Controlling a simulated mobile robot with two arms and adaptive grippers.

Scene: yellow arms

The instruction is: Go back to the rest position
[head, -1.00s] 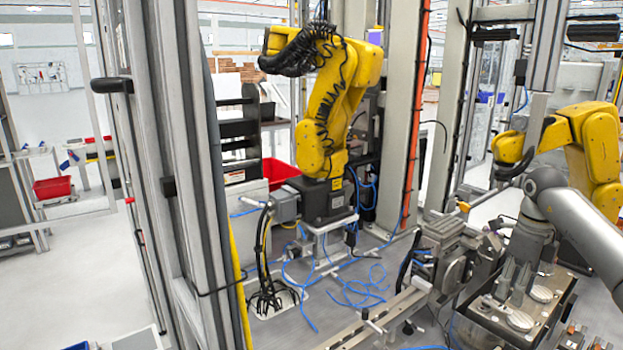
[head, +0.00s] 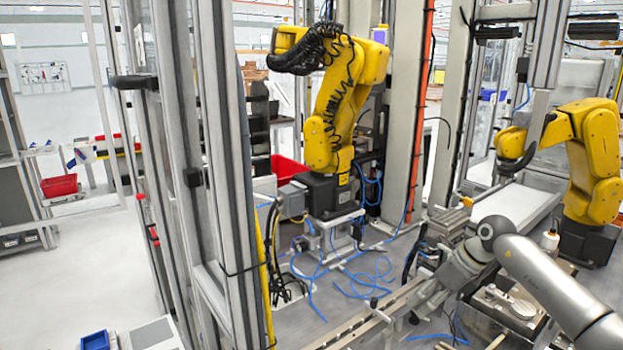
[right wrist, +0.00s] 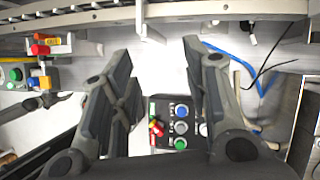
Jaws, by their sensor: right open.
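My right arm comes in from the right in the head view, and its gripper (head: 418,303) hangs low over the metal rail of the workstation. In the right wrist view the same gripper (right wrist: 155,65) has its two dark fingers spread wide apart with nothing between them. Beyond and below the fingers lies a dark button panel (right wrist: 180,126) with blue, green, red and white buttons, partly hidden by the gripper. My left gripper does not show.
Yellow robot arms stand at the centre (head: 338,110) and at the right (head: 592,150). A metal frame post (head: 225,180) rises at left. The metal rail (head: 370,318) runs under my gripper. Blue cables (head: 350,285) lie on the floor. Open floor (head: 75,280) is at far left.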

